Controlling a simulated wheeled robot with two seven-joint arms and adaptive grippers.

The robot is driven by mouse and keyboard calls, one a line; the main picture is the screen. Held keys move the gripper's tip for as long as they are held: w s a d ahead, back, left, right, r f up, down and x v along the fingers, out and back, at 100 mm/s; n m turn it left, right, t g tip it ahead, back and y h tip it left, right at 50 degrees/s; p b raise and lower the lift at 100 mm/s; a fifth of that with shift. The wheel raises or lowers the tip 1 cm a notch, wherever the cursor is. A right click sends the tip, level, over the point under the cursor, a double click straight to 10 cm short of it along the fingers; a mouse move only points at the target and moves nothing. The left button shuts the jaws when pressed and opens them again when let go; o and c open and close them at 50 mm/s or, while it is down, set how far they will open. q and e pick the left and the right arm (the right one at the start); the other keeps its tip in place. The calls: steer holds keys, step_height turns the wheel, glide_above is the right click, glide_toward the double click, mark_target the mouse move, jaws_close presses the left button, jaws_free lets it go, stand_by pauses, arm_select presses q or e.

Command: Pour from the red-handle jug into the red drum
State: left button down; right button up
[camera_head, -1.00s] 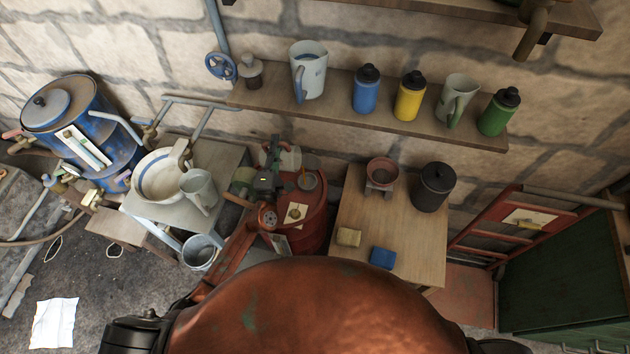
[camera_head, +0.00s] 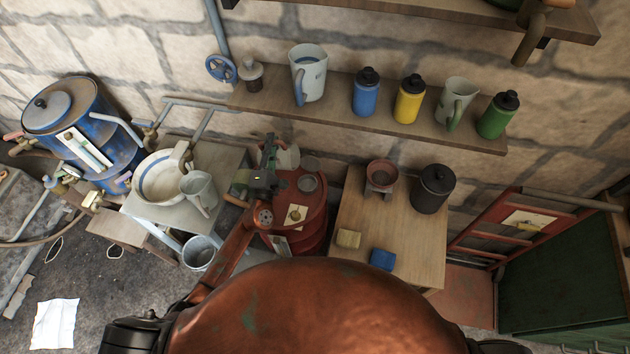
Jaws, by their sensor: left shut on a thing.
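My left gripper (camera_head: 266,172) is above the left part of the red drum (camera_head: 312,225), shut on a pale jug (camera_head: 288,158). The gripper covers much of this jug, and its handle colour cannot be made out. The drum stands on the floor between two tables. Two round shapes, one of them a grey-rimmed opening (camera_head: 308,183), show on its top to the right of the jug. No stream of liquid can be made out. My right gripper is out of view.
A blue-handled jug (camera_head: 308,72), a green-handled jug (camera_head: 455,102) and several bottles stand on the wall shelf (camera_head: 340,108). A wooden table (camera_head: 410,240) is right of the drum. A grey table (camera_head: 225,158) with a basin (camera_head: 160,178) and mug (camera_head: 199,190) is left.

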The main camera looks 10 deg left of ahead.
mark_target(262, 142)
arm_select(q)
steer(key=shift+a+r+n+y+b, duration=0.15)
steer(key=shift+a+r+n+b, duration=0.15)
steer(key=shift+a+n+b, duration=0.25)
steer(key=shift+a+r+n+y+b, duration=0.15)
steer(key=shift+a+r+n+b, duration=0.15)
steer(key=shift+a, duration=0.3)
steer(key=shift+s, duration=0.1)
steer(key=shift+a, duration=0.2)
steer(key=shift+a+f+n, duration=0.1)
steer(key=shift+a+n, duration=0.1)
steer(key=shift+n, duration=0.25)
steer(key=shift+w+a+r+n+y+p, duration=0.15)
steer(key=shift+a+r+n+y+p, duration=0.1)
steer(key=shift+r+n+p, duration=0.25)
steer(key=shift+w+a+r+n+y+p, duration=0.15)
steer(key=shift+a+r+n+p, duration=0.1)
steer(key=shift+r+n, duration=0.3)
steer(key=a+r+n+g+y+p, duration=0.1)
steer(key=a+r+n+g+p, duration=0.1)
steer(key=a+n+p, duration=0.4)
steer(key=a+n, duration=0.3)
steer(key=n, duration=0.2)
steer(key=shift+w+r, duration=0.35)
steer(key=shift+r, duration=0.05)
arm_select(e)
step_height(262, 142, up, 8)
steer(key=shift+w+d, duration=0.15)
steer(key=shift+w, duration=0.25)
